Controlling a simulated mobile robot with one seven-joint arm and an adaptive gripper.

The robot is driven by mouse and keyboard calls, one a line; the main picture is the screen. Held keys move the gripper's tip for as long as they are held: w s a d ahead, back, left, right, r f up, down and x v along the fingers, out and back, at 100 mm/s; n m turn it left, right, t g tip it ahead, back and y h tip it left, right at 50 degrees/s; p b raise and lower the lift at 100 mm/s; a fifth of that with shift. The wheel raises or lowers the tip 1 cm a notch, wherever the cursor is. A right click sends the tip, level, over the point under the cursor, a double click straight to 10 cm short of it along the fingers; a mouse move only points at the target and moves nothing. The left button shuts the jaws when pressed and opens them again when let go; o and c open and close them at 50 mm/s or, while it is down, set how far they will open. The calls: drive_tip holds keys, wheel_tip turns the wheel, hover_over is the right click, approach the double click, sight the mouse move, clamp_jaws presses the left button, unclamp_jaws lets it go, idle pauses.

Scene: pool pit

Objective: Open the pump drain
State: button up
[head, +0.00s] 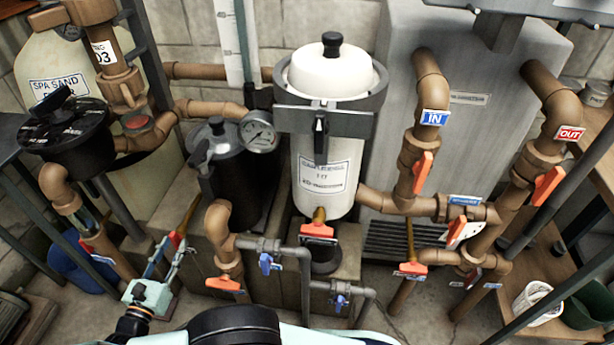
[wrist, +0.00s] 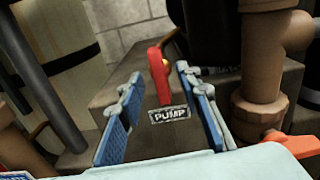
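The pump drain shows in the wrist view as a red handle (wrist: 158,76), upright, with a small yellowish part at its top right. A label reading PUMP (wrist: 169,114) is just below it on a brown-grey block. My gripper (wrist: 160,80) is open, with its blue-padded fingers on either side of the handle in the picture. I see no contact, and the depth gap is hard to judge. In the head view my gripper (head: 170,247) is at the lower left, and the red handle (head: 176,239) shows small near its fingertips.
A brown pipe with an orange handle (wrist: 262,139) is close on the right in the wrist view. In the head view, a black pump housing (head: 238,168) stands behind and right of my gripper. A blue-handled valve (head: 266,263) and other orange-handled valves are farther right.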

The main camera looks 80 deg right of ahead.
drive_tip(key=a, duration=0.7)
drive_tip(key=shift+s, duration=0.3)
idle(0.4)
